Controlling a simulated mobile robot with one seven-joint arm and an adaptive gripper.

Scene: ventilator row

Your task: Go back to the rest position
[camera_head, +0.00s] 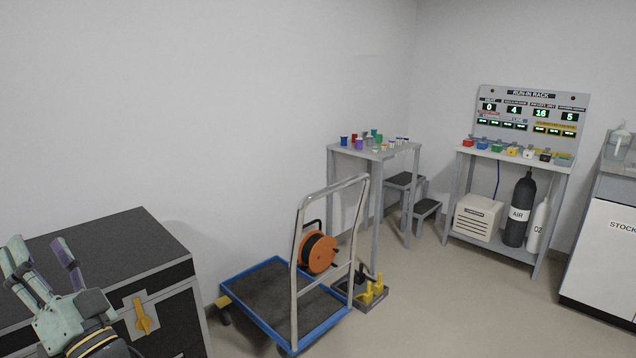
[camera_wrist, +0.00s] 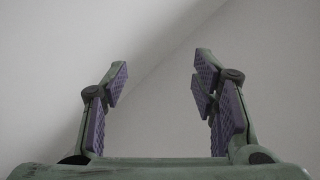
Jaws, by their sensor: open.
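My gripper (camera_head: 42,262) is at the lower left in the head view, in front of a black case and pointing up and away. Only plain pale wall and a shadow edge show beyond the fingers there. No object is held.
A black case (camera_head: 100,245) with a yellow latch stands close by my gripper. Beyond are a table (camera_head: 374,152) with small coloured items, a run-in rack (camera_head: 528,115) and a stock cabinet (camera_head: 600,245). Floor at centre right is clear.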

